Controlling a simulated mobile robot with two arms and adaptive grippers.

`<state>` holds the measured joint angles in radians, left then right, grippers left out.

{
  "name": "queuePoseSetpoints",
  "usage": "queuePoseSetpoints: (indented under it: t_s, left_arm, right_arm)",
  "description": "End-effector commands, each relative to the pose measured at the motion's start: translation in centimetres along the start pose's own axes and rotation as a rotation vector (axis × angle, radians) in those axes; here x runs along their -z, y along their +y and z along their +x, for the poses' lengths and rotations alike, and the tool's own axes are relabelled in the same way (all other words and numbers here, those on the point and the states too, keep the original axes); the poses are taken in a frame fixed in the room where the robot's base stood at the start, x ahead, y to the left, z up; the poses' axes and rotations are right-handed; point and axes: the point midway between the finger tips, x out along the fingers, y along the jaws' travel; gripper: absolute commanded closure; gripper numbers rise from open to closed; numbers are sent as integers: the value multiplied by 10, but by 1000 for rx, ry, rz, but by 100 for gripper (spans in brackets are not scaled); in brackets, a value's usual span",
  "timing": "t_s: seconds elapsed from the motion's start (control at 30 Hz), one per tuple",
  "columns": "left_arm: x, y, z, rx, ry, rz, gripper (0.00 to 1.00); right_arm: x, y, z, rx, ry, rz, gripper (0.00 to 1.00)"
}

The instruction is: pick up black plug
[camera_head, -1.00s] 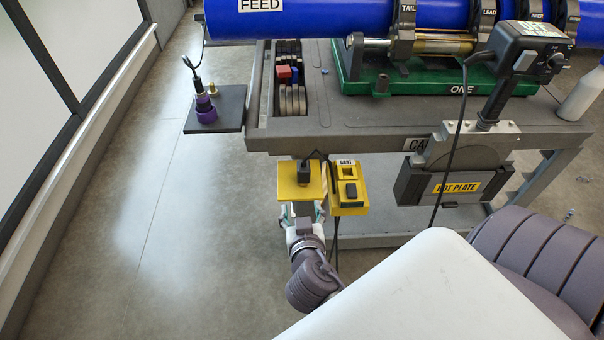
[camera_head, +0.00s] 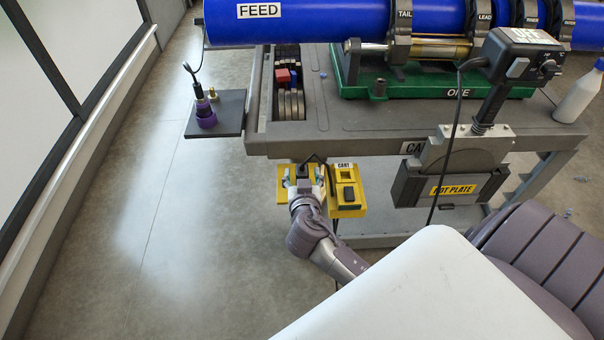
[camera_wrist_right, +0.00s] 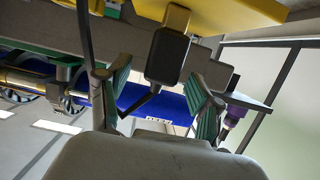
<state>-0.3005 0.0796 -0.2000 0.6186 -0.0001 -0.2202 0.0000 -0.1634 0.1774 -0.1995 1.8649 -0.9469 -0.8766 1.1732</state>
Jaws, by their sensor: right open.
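The black plug (camera_head: 303,171) stands on a small yellow shelf (camera_head: 282,198) at the cart's front side, with a black cable from it. My right gripper (camera_head: 303,180) is open at this shelf, with its fingers on either side of the plug. In the right wrist view the plug (camera_wrist_right: 166,57) shows between and a little beyond the green-padded fingertips (camera_wrist_right: 157,76). I see gaps on both sides, and the fingers do not appear to press on it. My left gripper is not in view.
A yellow socket box labelled CART (camera_head: 347,201) sits just right of the shelf. The hot plate (camera_head: 450,188) hangs further right. The grey cart top (camera_head: 370,135) is above. A purple connector (camera_head: 205,113) stands on a dark side tray at left. Floor at left is clear.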

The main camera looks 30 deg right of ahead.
Motion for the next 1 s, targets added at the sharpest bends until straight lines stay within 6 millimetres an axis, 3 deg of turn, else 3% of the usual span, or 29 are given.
queuePoseSetpoints:
  t_s: [0.17,0.43,0.8,1.0]
  left_arm:
    - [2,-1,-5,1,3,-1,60]
    - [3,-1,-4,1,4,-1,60]
    - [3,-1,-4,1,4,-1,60]
    - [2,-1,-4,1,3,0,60]
  right_arm:
    - [0,-1,20,1,0,-2,35]
    - [-1,-1,22,2,-1,0,37]
    - [-1,0,22,1,-1,-1,98]
    - [0,-1,22,1,0,0,100]
